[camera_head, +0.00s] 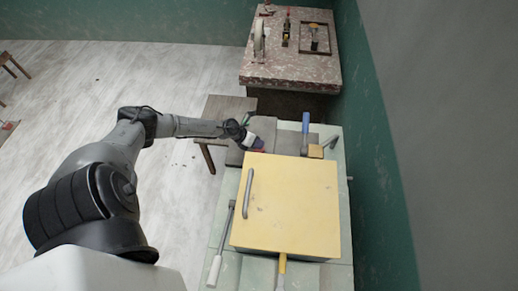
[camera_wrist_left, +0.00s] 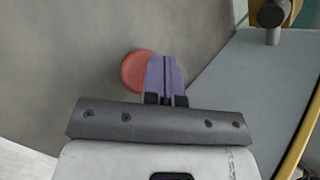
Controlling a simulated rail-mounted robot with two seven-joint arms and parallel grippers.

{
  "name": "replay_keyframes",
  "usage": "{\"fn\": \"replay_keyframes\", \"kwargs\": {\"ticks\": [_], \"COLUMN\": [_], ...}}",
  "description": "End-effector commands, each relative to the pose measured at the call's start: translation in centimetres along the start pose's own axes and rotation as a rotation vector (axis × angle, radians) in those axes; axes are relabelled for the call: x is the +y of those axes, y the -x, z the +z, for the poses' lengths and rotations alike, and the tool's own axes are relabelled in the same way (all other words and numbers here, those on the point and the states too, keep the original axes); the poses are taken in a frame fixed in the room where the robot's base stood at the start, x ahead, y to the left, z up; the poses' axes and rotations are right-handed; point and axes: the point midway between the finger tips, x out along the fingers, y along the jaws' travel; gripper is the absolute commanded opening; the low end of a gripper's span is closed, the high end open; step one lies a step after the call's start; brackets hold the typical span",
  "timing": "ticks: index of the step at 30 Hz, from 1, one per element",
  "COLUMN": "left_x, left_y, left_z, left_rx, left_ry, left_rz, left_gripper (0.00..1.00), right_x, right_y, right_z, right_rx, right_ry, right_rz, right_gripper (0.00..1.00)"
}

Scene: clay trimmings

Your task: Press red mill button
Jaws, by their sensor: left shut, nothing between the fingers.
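The red button (camera_wrist_left: 136,70) is a round disc on a grey surface (camera_wrist_left: 60,60) in the left wrist view. Its right part is hidden behind the purple fingers of my left gripper (camera_wrist_left: 165,62). The fingers are shut together and empty, and they overlap the button's right side in the picture. I cannot tell whether they touch it. My right gripper is not in view.
A yellow box (camera_head: 290,205) with a metal handle stands on the pale green bench (camera_head: 225,240). A blue-handled tool (camera_head: 305,125) stands beyond it, and a white-handled tool (camera_head: 215,268) lies at its left. A speckled table (camera_head: 290,70) is farther back.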

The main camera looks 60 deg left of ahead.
Motion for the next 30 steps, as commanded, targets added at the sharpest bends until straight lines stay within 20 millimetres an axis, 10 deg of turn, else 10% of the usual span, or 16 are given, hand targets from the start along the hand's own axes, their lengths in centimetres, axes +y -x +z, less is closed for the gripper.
{"fn": "replay_keyframes", "kwargs": {"ticks": [30], "left_x": [0.42], "left_y": [-0.57], "left_z": [-0.43], "left_rx": [0.000], "left_ry": [0.000], "left_rz": [0.000], "left_gripper": [0.00], "right_x": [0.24], "right_y": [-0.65], "right_z": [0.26], "right_rx": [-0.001], "right_ry": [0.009], "right_rz": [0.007], "right_gripper": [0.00]}}
